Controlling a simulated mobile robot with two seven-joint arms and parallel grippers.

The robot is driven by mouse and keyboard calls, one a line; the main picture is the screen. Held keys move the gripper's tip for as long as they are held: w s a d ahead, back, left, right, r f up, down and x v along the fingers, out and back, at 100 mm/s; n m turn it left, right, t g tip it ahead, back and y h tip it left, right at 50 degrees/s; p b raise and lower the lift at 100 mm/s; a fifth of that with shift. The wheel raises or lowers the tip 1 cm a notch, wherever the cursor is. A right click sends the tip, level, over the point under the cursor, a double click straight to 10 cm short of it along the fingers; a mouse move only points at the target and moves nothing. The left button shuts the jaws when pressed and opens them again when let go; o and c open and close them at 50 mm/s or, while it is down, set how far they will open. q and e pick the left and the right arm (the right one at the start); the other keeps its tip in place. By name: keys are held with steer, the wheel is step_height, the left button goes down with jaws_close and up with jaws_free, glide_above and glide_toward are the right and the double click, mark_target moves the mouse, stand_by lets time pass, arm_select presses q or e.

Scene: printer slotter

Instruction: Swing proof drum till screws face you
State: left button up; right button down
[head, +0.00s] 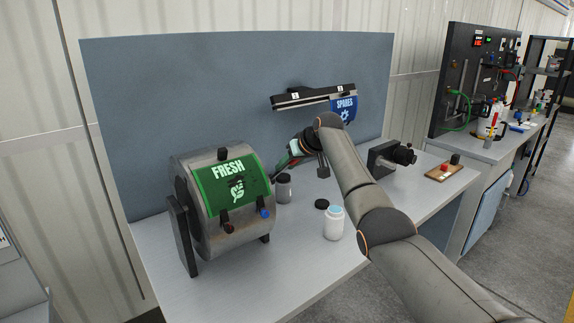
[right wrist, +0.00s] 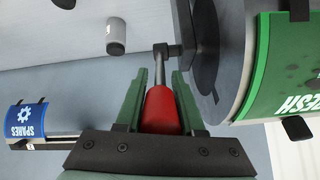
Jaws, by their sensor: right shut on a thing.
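The proof drum (head: 233,236) is a grey cylinder on dark side supports at the left of the bench. A green sheet marked FRESH (head: 227,170) wraps its upper front. A red-knobbed screw (head: 228,226) and a blue-knobbed screw (head: 264,212) sit at the sheet's lower edge, on the drum's front. My right gripper (head: 281,163) is at the drum's right side. My left gripper is out of view.
A grey jar (head: 284,190), a black lid (head: 321,204) and a white jar (head: 334,224) stand right of the drum. The SPARES rack (head: 314,96) hangs on the blue panel behind. A black device (head: 388,160) and a wooden block (head: 443,173) are farther right.

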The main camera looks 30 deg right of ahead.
steer(key=shift+w+r, duration=0.15)
steer(key=shift+r, duration=0.2)
steer(key=c, duration=0.9)
jaws_free()
steer(key=o, duration=0.4)
steer(key=shift+f, duration=0.25)
steer(key=shift+b+v, duration=0.3)
steer(key=shift+v, duration=0.5)
steer(key=b+v, duration=0.2)
steer(key=v, duration=0.9)
steer(key=shift+f, duration=0.1)
